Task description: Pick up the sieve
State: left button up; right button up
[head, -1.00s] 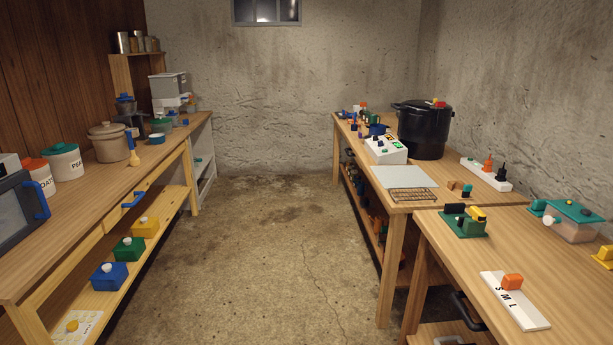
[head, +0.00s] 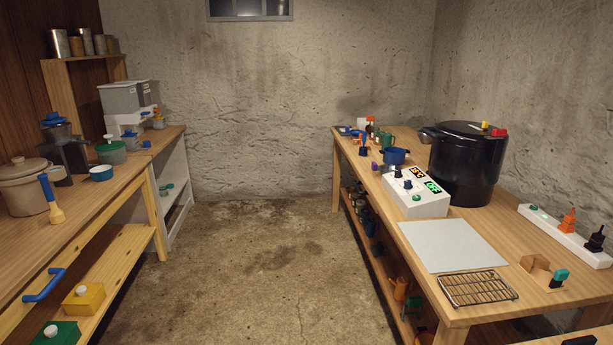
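I cannot make out a sieve for certain in the head view. Small items crowd the far end of the right workbench (head: 420,236), among them a blue pot (head: 395,156), a green mug-like item (head: 385,139) and a small orange and blue item (head: 363,145). They are too small and overlapped to tell whether a sieve is among them. Neither of my grippers is in view.
A black canner (head: 466,170), a switch box (head: 415,195), a pale mat (head: 450,246), a wire rack (head: 477,288) and a power strip (head: 565,235) stand on the right bench. The left bench holds a beige crock (head: 25,190). The concrete floor (head: 265,270) between is clear.

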aim_at(384, 169)
jog(key=i+j+z, duration=0.1)
jog(key=i+z, duration=0.15)
jog(key=i, duration=0.25)
jog(key=i+j+z, duration=0.15)
jog(key=i+z, duration=0.15)
jog(key=i, duration=0.2)
jog(key=i+j+z, duration=0.25)
jog(key=i, duration=0.2)
jog(key=i+j+z, duration=0.25)
jog(key=i+j, duration=0.15)
